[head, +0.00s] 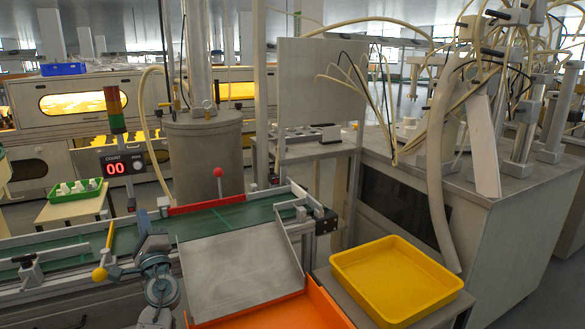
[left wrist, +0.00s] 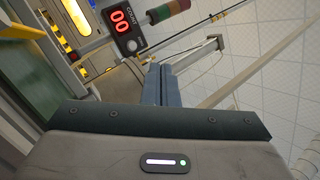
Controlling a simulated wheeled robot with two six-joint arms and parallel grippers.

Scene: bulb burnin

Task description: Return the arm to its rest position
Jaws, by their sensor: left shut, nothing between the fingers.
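My left gripper (head: 143,214) is in the head view at the left, over the near side of the green conveyor belt (head: 75,256). Its arm comes up from the bottom edge. In the left wrist view the gripper's two dark fingers (left wrist: 160,84) are together, with nothing between them. They point toward the count display (left wrist: 122,20), which reads 00 and also shows in the head view (head: 116,169). The gripper looks apart from the display. My right gripper is not in view.
A grey sloped plate (head: 240,270) leads from the belt to an orange tray (head: 285,312). A yellow tray (head: 395,275) stands at right, looking empty. A green tray (head: 75,194) holds several white items.

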